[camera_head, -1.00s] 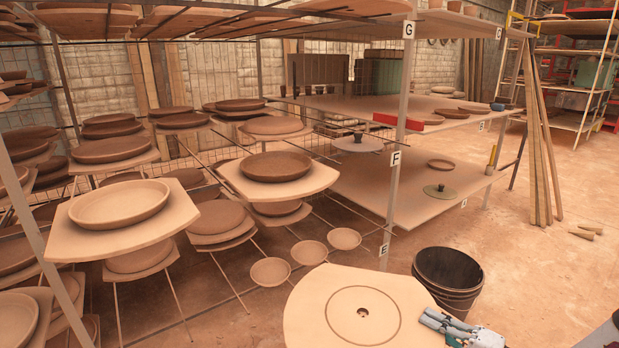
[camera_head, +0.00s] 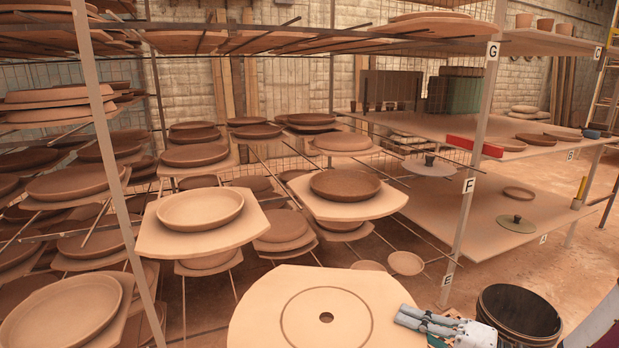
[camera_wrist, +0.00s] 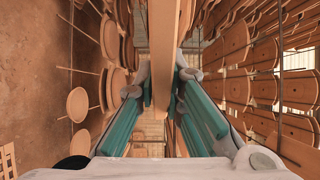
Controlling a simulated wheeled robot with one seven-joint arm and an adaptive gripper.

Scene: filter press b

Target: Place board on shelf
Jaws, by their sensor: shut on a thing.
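The board (camera_head: 300,333) is a pale, round-ended wooden panel with a circular groove and a small centre hole. It is held about level at the bottom of the head view. My gripper (camera_head: 412,319) is shut on its right edge. In the wrist view the board (camera_wrist: 163,50) shows edge-on between the fingers of my gripper (camera_wrist: 163,95). The shelf (camera_head: 170,255) is a metal rack with rods at several levels, behind and left of the board. Boards with clay plates sit on its rods, among them one with a pale plate (camera_head: 200,209) and one with a dark plate (camera_head: 345,185).
A rack post (camera_head: 118,190) stands at left and a lettered post (camera_head: 470,180) at right. A black bucket (camera_head: 518,318) stands right of my gripper. Small bowls (camera_head: 406,263) lie low behind the board. Bare rods show right of the dark plate's board.

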